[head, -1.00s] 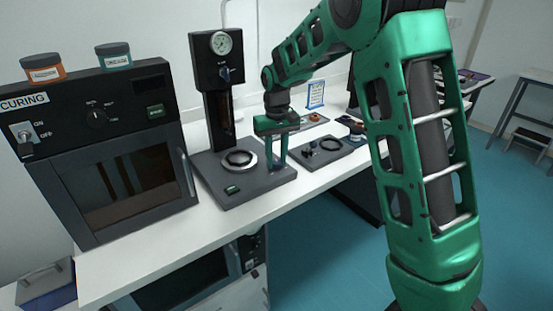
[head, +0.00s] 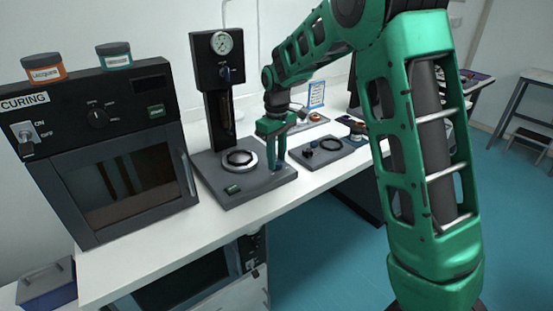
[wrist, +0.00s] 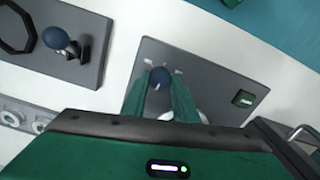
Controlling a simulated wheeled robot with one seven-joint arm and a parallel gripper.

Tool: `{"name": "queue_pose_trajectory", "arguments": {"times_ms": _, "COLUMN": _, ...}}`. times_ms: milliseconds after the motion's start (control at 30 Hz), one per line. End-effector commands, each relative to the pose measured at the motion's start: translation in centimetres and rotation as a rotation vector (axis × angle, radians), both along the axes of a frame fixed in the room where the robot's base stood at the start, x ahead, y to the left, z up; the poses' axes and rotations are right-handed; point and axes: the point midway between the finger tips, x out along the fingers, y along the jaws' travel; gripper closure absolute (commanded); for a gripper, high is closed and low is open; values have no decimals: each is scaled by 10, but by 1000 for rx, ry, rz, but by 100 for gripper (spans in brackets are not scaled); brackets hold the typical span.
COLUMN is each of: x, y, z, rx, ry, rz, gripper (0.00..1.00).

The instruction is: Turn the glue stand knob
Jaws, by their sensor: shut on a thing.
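The stand (head: 215,130) with a round gauge stands on the white bench, and its flat grey base (head: 215,192) carries a ring and a green-lit button. A round blue knob (wrist: 160,77) shows over this base in the wrist view. My gripper (head: 276,165) points down at the right side of the base in the head view. In the wrist view its two green fingers (wrist: 160,84) are shut on the knob, one on each side. The fingers hide the knob in the head view and its lower part in the wrist view.
A second grey plate (head: 330,160) with a dark ring and knob lies just right of the stand; its blue knob (wrist: 54,38) shows in the wrist view. The curing oven (head: 120,185) stands on the left with two jars on top. Bare bench lies along the front.

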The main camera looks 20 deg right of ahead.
Motion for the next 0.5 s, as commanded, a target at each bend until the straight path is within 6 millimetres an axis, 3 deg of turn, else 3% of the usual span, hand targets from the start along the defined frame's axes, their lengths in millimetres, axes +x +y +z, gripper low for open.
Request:
{"name": "queue_pose_trajectory", "arguments": {"times_ms": 267, "x": 2, "y": -3, "z": 1, "rx": -2, "ry": -5, "rz": -7, "gripper": 96}}
{"name": "queue_pose_trajectory", "arguments": {"times_ms": 300, "x": 2, "y": -3, "z": 1, "rx": -3, "ry": -5, "rz": -7, "gripper": 67}}
{"name": "queue_pose_trajectory", "arguments": {"times_ms": 333, "x": 2, "y": -3, "z": 1, "rx": -2, "ry": -5, "rz": -7, "gripper": 60}}
{"name": "queue_pose_trajectory", "arguments": {"times_ms": 367, "x": 2, "y": -3, "z": 1, "rx": -2, "ry": -5, "rz": -6, "gripper": 55}}
{"name": "queue_pose_trajectory", "arguments": {"times_ms": 500, "x": 1, "y": -2, "z": 1, "rx": -2, "ry": -3, "rz": -5, "gripper": 55}}
